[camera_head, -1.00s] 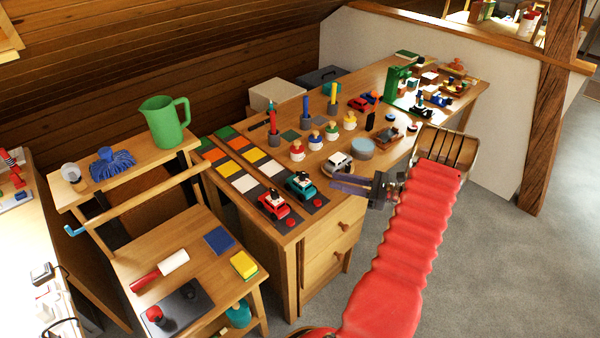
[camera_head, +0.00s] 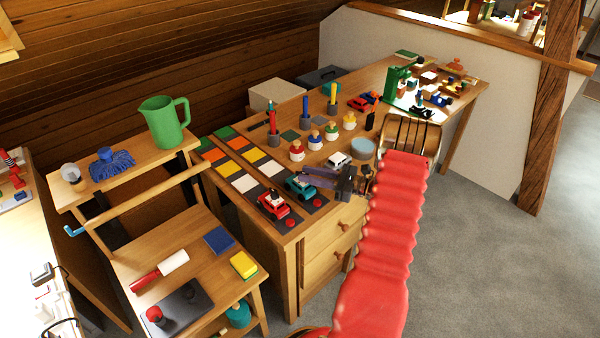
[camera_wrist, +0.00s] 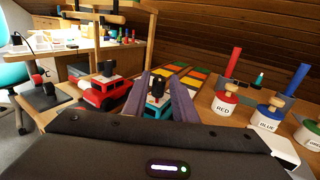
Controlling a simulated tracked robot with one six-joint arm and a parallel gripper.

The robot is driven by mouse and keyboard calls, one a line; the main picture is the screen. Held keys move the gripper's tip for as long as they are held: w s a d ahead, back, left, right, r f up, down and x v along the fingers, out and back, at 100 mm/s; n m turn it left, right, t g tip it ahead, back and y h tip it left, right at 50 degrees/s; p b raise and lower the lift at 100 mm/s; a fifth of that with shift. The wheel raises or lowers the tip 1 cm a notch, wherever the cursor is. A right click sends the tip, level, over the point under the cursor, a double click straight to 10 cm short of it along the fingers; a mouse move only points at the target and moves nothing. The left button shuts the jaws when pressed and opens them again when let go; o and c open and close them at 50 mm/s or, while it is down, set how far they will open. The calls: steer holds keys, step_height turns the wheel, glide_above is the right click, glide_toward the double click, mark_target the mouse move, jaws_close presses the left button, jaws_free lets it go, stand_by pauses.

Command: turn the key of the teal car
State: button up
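The teal car (camera_head: 298,187) stands on a dark square near the front edge of the long wooden bench. In the wrist view the teal car (camera_wrist: 155,112) shows between my two fingers, with a black key (camera_wrist: 157,88) standing up from its roof. My gripper (camera_head: 312,176) is low beside the teal car, reaching in from its right. In the wrist view the gripper (camera_wrist: 160,88) has its fingers apart, one on each side of the key, with gaps visible. I cannot tell how far the fingertips are from the key.
A red car (camera_head: 272,204) with its own dark key is close to the left. Red buttons lie in front of the cars.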

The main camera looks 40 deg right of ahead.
mark_target(305, 173)
steer(key=shift+x, duration=1.85)
steer(key=shift+c, duration=0.3)
